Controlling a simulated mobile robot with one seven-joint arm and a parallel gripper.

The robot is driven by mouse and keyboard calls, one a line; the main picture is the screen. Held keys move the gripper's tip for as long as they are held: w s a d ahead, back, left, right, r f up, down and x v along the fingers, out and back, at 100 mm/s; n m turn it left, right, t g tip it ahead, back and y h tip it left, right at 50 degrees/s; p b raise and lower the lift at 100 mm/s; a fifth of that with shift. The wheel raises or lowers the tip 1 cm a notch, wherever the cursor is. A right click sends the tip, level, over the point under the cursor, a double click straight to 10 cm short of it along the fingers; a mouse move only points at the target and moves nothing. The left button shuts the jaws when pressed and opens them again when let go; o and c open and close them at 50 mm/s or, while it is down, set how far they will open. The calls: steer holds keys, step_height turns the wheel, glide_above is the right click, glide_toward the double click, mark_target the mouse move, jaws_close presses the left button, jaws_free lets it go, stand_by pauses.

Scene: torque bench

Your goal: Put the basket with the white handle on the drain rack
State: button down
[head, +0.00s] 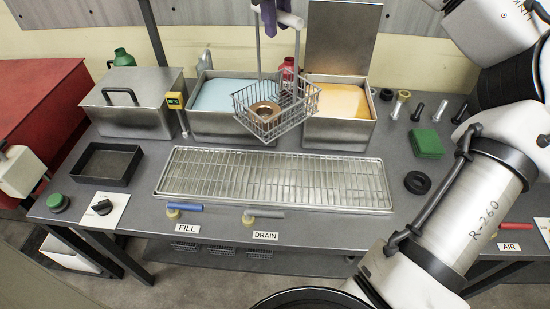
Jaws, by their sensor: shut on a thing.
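The wire basket (297,108) hangs in the air in the head view, in front of the two open tanks. Its tall frame rises to a white handle (290,20) at the top edge of the picture. A brass-coloured ring (264,110) lies in the basket. My gripper (268,18) shows only in part as purple fingers, shut on the white handle; the rest is cut off by the top edge. The drain rack (275,180), a long metal grate in a shallow tray, is empty on the bench below and in front of the basket.
Behind the basket stand a tank of blue liquid (226,95) and a tank of orange liquid (342,94) with a raised lid (342,38). A lidded steel box (135,110) and black tray (107,165) are left. Bolts, rings and a green block (426,143) are right.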

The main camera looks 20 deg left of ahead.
mark_target(273, 108)
steer(key=shift+s+a, duration=0.1)
steer(key=shift+s, duration=0.15)
steer(key=shift+s+f, duration=0.15)
steer(key=shift+f, duration=0.1)
step_height(273, 108, down, 19)
steer(key=p, duration=0.3)
steer(key=shift+f, duration=0.15)
steer(key=c, duration=1.8)
jaws_free()
steer(key=shift+f, duration=0.15)
steer(key=o, duration=0.4)
steer(key=b+v, duration=0.2)
steer(key=v, duration=1)
